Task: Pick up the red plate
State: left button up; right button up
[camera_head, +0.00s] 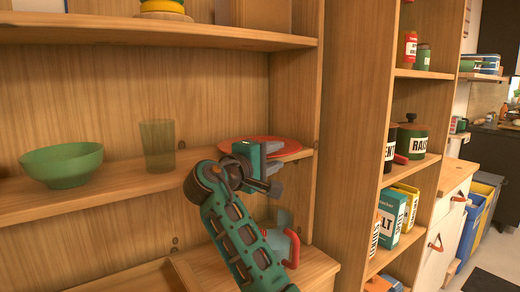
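The red plate (287,147) lies flat on the middle shelf, near the shelf's right end. My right gripper (276,177) is at the front of that shelf, before the plate, and covers part of it. Its fingers point right and look parted, with nothing seen between them. They appear a little below the plate's level; whether they touch it I cannot tell. My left gripper is not in view.
A green bowl (62,164) and a green glass (158,145) stand left on the same shelf (110,196). An upright panel (346,125) bounds the right. A red-handled grey-green object (283,230) stands below, behind my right arm.

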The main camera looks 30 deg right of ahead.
grip_shut()
dwell(0.3)
dwell(0.3)
